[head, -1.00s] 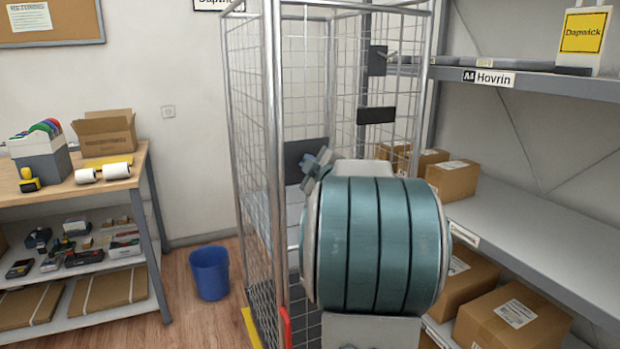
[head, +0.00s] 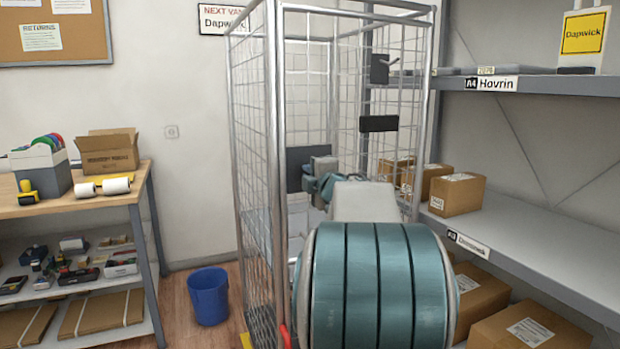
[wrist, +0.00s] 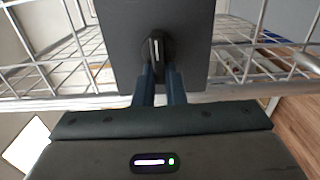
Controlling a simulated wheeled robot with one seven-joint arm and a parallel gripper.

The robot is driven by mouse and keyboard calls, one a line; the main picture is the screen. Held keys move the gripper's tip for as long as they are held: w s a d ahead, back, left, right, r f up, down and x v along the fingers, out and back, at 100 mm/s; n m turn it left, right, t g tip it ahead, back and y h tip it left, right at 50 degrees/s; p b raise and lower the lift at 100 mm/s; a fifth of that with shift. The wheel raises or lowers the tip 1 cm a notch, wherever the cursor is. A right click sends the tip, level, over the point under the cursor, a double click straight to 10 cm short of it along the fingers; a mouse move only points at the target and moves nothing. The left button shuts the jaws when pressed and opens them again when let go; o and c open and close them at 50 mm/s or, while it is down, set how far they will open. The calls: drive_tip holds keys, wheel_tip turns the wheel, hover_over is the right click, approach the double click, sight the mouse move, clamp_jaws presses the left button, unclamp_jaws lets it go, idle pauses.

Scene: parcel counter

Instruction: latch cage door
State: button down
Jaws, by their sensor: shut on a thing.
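The wire cage (head: 277,150) stands upright in the middle of the head view. A dark plate (head: 297,158) sits low in it, beside my wrist; my arm hides part of this area. In the wrist view a dark plate (wrist: 155,20) fills the top middle, with a small dark handle (wrist: 156,46) bearing a pale line at its lower part. My gripper (wrist: 156,78) is shut on this handle, its two blue-dark fingers on either side. Higher on the cage are a dark plate with a lever-like piece (head: 380,68) and a plain dark plate (head: 379,123).
Shelves (head: 540,225) with cardboard boxes (head: 457,194) stand close on the right. A blue bin (head: 208,296) is on the floor left of the cage. A packing table (head: 100,195) stands at the far left. Floor shows between table and cage.

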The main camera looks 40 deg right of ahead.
idle(0.3)
drive_tip(key=c, duration=1.5)
unclamp_jaws()
drive_tip(key=shift+s, duration=0.1)
drive_tip(key=v, duration=1.3)
drive_tip(key=shift+s+p, duration=0.3)
drive_tip(key=shift+p, duration=0.05)
